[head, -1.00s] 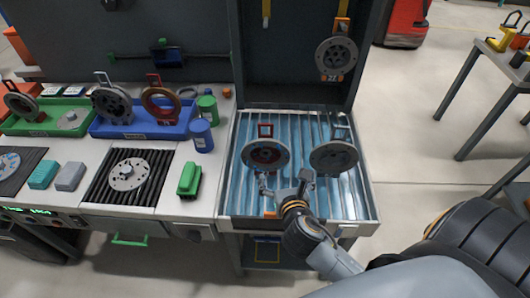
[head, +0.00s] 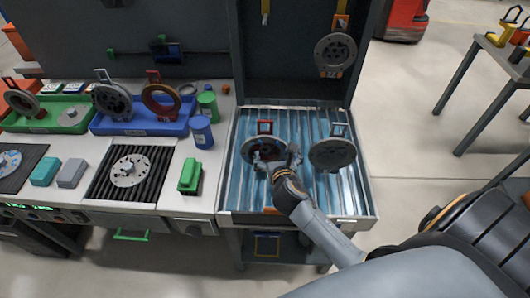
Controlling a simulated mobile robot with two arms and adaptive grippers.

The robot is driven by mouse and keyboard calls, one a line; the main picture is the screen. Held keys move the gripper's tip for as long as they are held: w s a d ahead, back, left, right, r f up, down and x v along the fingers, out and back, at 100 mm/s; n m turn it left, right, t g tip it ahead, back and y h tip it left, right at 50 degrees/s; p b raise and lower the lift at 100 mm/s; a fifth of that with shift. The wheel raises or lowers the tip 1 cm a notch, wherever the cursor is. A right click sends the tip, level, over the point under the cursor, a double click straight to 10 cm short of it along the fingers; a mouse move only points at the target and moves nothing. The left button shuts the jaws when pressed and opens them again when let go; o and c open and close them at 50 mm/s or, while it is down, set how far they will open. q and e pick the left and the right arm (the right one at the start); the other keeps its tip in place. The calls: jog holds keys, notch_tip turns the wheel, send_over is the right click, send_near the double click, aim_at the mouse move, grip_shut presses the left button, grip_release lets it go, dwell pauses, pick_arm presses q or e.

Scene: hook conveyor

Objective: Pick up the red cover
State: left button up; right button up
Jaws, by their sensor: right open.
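A dark round cover with a red handle and a reddish middle (head: 250,146) stands on the ribbed metal tray (head: 310,190), on its left side. My right gripper (head: 275,157) is open at the lower front of this cover, its fingers spread and overlapping the cover's lower part in the picture. I cannot tell whether they touch it. The cover's lower right part is hidden behind the gripper. My left gripper is out of view.
A dark grey cover with a grey handle (head: 333,156) stands close to the right of my gripper on the tray. Another disc (head: 335,52) hangs on the back panel. Blue (head: 202,133) and green (head: 207,105) cylinders stand left of the tray. The front of the tray is largely clear.

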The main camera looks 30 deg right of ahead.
jog(key=c, duration=2)
jog(key=shift+w+r, duration=0.1)
jog(key=shift+r, duration=0.05)
grip_shut()
jog(key=shift+r, duration=0.5)
jog(key=s+a+r, duration=0.8)
jog(key=s+r, duration=0.3)
jog(key=r, duration=0.1)
jog(key=shift+a+b, duration=0.35)
jog(key=shift+b, duration=0.05)
